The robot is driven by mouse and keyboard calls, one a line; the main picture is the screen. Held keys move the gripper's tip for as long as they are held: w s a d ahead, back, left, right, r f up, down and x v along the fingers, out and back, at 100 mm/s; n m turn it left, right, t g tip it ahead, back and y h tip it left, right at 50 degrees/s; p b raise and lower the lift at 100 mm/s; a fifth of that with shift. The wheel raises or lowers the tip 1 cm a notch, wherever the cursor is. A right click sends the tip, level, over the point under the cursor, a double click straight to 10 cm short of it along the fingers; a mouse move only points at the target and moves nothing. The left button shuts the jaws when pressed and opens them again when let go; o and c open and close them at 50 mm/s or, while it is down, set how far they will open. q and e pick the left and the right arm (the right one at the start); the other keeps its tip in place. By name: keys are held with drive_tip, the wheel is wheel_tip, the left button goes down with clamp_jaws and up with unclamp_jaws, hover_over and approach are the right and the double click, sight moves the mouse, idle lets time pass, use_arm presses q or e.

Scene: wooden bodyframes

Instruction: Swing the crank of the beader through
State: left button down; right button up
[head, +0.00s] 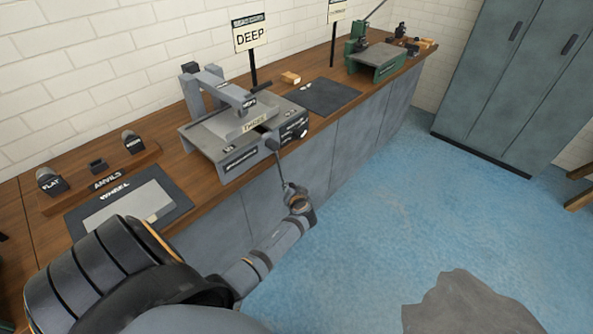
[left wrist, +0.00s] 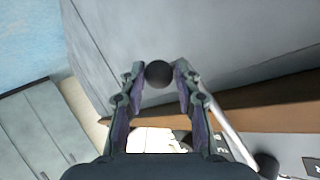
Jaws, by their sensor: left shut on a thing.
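The beader (head: 215,137) is a grey machine on the wooden bench, with an upright frame and a flat bed. Its crank (head: 281,168) is a thin rod that hangs down from the hub at the machine's front, past the bench edge. My left gripper (head: 290,188) is at the crank's lower end, in front of the bench. In the left wrist view, the dark round crank knob (left wrist: 158,74) sits between the fingertips, and the gripper is shut on it. The pale crank rod (left wrist: 229,130) runs down to the right there. My right gripper is not in view.
The bench front (head: 352,138) stands close behind my left gripper. An anvil rack (head: 100,183) and a dark mat with a grey sheet (head: 120,208) lie left of the beader. A dark mat (head: 325,96) and a green machine (head: 378,62) are to its right. Blue floor is open at right.

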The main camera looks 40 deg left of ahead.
use_arm(q)
drive_tip(key=s+r+m+g+p, duration=0.2)
drive_tip(key=s+r+g+p, duration=0.1)
drive_tip(key=s+p, duration=0.5)
drive_tip(key=s+a+r+m+g+p, duration=0.1)
drive_tip(key=s+r+m+g+p, duration=0.2)
drive_tip(key=s+g+p, duration=0.3)
drive_tip(key=shift+s+r+p, duration=0.25)
drive_tip(key=shift+s+p, duration=1.1)
drive_tip(key=shift+p, duration=1.55)
drive_tip(key=shift+a, duration=0.1)
drive_tip(key=c, duration=1.3)
unclamp_jaws()
drive_tip(key=shift+s, duration=0.1)
drive_tip(key=shift+o, duration=1.2)
drive_tip(key=shift+a, duration=0.1)
drive_tip(key=shift+o, duration=0.3)
drive_tip(key=shift+r, duration=0.1)
